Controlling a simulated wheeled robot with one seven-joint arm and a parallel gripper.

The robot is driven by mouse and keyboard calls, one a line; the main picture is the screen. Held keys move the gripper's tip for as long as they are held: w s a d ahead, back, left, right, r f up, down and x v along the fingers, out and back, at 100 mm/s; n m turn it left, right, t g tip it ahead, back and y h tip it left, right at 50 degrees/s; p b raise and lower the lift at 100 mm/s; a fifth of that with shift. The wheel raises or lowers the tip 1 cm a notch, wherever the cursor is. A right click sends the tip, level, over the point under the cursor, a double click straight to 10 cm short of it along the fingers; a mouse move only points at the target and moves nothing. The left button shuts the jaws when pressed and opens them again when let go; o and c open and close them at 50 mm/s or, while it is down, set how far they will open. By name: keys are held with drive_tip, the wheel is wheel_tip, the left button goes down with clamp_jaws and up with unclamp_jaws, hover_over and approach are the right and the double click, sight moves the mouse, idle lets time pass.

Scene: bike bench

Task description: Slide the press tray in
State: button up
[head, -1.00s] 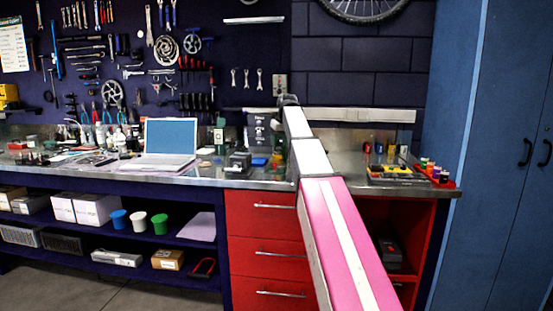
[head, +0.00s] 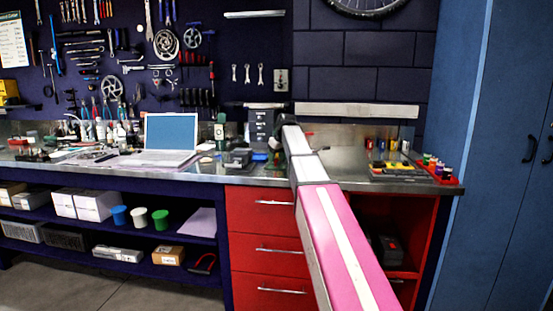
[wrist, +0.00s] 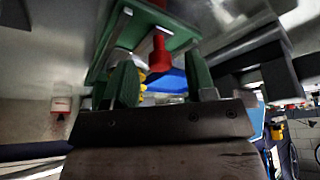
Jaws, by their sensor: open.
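In the wrist view, a green frame (wrist: 178,38) with a red upright part (wrist: 159,55) is close in front of my gripper (wrist: 161,78); it looks like the press. A flat blue piece (wrist: 170,82) shows between my open fingers, under the red part; it may be the press tray, but I cannot tell if it is touched. Nothing is clearly held. In the head view my arm reaches to the bench, and its own links hide my gripper and most of the press. A small red piece (head: 308,134) shows just right of the arm's end.
The metal bench (head: 330,165) carries a laptop (head: 170,137), a grey device (head: 237,158) left of my arm, and a yellow-and-black case (head: 393,171) and red tray of small pots (head: 446,177) to the right. Red drawers (head: 268,243) stand below. A blue cabinet (head: 500,150) is at the right.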

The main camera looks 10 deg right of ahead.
drive_tip(key=shift+w+f, duration=0.1)
drive_tip(key=shift+f, duration=0.15)
clamp_jaws()
drive_tip(key=w, duration=0.2)
drive_tip(key=w+d, duration=0.1)
drive_tip(key=w, duration=0.1)
drive_tip(key=shift+w+d, duration=0.2)
drive_tip(key=shift+w, duration=0.2)
unclamp_jaws()
